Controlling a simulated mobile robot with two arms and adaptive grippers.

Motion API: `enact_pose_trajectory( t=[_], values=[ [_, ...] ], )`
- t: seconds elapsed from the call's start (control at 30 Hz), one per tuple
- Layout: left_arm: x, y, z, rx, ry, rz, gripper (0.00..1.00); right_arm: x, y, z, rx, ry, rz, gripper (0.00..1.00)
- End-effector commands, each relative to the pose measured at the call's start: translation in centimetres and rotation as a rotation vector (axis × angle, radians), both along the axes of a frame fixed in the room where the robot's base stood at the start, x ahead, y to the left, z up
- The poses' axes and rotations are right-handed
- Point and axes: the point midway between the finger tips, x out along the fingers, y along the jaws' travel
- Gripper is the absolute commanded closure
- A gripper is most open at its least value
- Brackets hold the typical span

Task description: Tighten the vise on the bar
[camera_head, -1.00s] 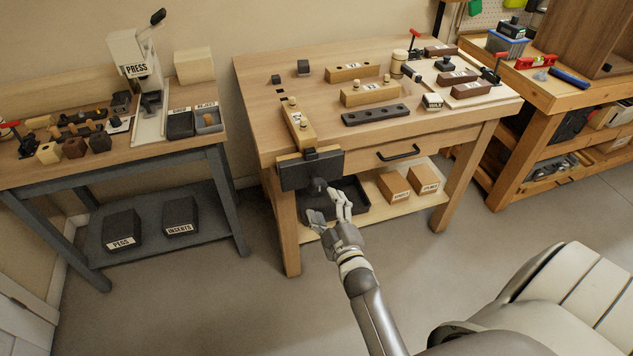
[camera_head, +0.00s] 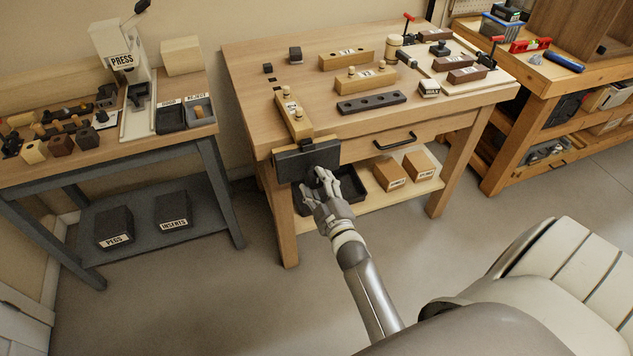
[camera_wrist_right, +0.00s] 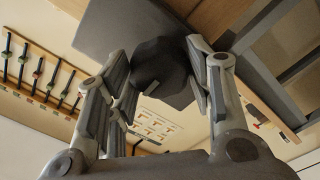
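The vise sits at the front left corner of the middle bench; its dark front jaw (camera_head: 296,162) faces me. A wooden bar (camera_head: 295,118) with round pegs lies on the bench top, its near end at the vise. In the right wrist view a dark faceted knob (camera_wrist_right: 158,62) stands out from the jaw plate (camera_wrist_right: 105,28). My right gripper (camera_head: 322,181) is at the jaw's front. In the wrist view its fingers (camera_wrist_right: 160,82) lie on both sides of the knob, close to it; whether both press on it is unclear. My left gripper is out of view.
On the bench top lie two more wooden bars (camera_head: 346,59), a dark drilled bar (camera_head: 371,103) and a pale board with dark blocks. A drawer handle (camera_head: 396,142) is on the bench front. A dark tray and boxes (camera_head: 389,174) sit on the lower shelf. The press bench stands left.

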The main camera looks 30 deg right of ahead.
Motion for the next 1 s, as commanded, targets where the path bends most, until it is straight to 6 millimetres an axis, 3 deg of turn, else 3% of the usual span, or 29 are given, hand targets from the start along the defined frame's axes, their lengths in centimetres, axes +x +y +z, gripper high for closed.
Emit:
enact_pose_trajectory(
  t=[0.17,0.5,0.83,1.0],
  values=[
    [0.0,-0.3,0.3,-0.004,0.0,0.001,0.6,0.0,0.0,0.1,0.035,-0.008,-0.001,0.73],
    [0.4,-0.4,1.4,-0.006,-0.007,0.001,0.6,0.1,-0.1,0.0,0.332,-0.078,-0.001,0.73],
    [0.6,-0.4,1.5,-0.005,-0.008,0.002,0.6,0.1,-0.1,0.0,0.357,-0.084,-0.001,0.73],
    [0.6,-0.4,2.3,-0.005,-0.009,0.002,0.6,0.2,-0.1,0.2,0.534,-0.126,-0.001,0.73]
  ],
)
